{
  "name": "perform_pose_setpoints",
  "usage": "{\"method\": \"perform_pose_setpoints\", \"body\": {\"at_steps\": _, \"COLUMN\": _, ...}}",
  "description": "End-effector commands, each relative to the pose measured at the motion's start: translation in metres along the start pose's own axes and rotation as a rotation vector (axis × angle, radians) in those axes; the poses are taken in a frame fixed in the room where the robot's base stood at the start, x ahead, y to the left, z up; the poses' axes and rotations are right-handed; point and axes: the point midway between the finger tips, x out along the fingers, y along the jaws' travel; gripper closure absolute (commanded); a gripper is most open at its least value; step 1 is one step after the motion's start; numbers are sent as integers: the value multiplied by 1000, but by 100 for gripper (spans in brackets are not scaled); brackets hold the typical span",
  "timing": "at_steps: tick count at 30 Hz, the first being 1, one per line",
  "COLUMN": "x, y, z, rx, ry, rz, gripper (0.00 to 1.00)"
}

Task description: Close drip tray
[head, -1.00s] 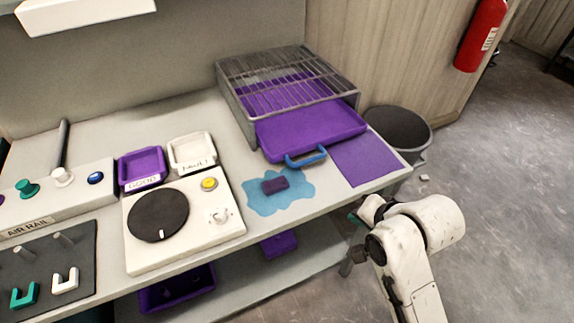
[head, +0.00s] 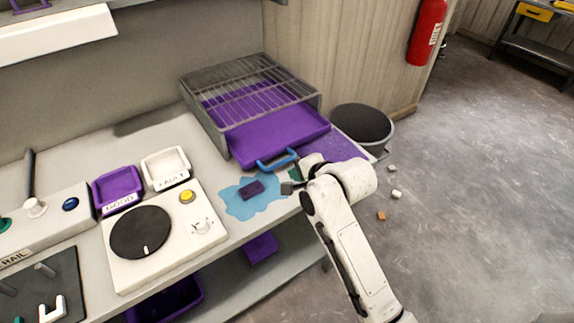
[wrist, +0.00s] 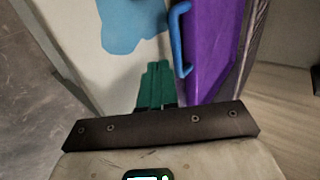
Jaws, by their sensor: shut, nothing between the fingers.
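The purple drip tray (head: 270,135) sticks out of the front of the grey wire-rack frame (head: 205,118) on the bench, so it is partly open. Its blue handle (head: 277,160) is on the front edge. My gripper (head: 292,177) is just in front of the handle, by the bench's front edge. In the wrist view the green fingers (wrist: 157,66) are shut together and empty. There the handle (wrist: 176,36) lies just ahead and right of the fingertips, and the tray (wrist: 210,50) is to the right. I cannot tell whether fingers and handle touch.
A blue puddle shape (head: 238,207) with a dark purple block (head: 251,189) lies left of my gripper. A purple mat (head: 338,147) lies right of the tray. A dark bin (head: 362,125) stands off the bench's right end. A turntable box (head: 172,262) is further left.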

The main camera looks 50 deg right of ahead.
Motion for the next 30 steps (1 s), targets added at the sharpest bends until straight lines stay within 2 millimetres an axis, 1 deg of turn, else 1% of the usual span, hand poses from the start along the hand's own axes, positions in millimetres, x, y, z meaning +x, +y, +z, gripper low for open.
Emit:
{"method": "perform_pose_setpoints", "body": {"at_steps": 1, "x": 9, "y": 0, "z": 0, "rx": 0, "ry": -1, "rz": 2, "gripper": 100}}
{"method": "perform_pose_setpoints", "body": {"at_steps": 3, "x": 18, "y": -8, "z": 0, "rx": 1, "ry": 0, "rz": -1, "gripper": 100}}
{"method": "perform_pose_setpoints", "body": {"at_steps": 9, "x": 36, "y": -16, "z": 0, "rx": 0, "ry": 0, "rz": 0, "gripper": 100}}
{"method": "perform_pose_setpoints", "body": {"at_steps": 13, "x": 41, "y": -18, "z": 0, "rx": 0, "ry": 0, "rz": -1, "gripper": 100}}
{"method": "perform_pose_setpoints", "body": {"at_steps": 24, "x": 42, "y": -18, "z": 0, "rx": -1, "ry": 0, "rz": 0, "gripper": 100}}
{"method": "perform_pose_setpoints", "body": {"at_steps": 26, "x": 46, "y": -21, "z": 0, "rx": 0, "ry": 0, "rz": 0, "gripper": 100}}
{"method": "perform_pose_setpoints", "body": {"at_steps": 30, "x": 65, "y": -36, "z": 0, "rx": -1, "ry": 0, "rz": -2, "gripper": 100}}
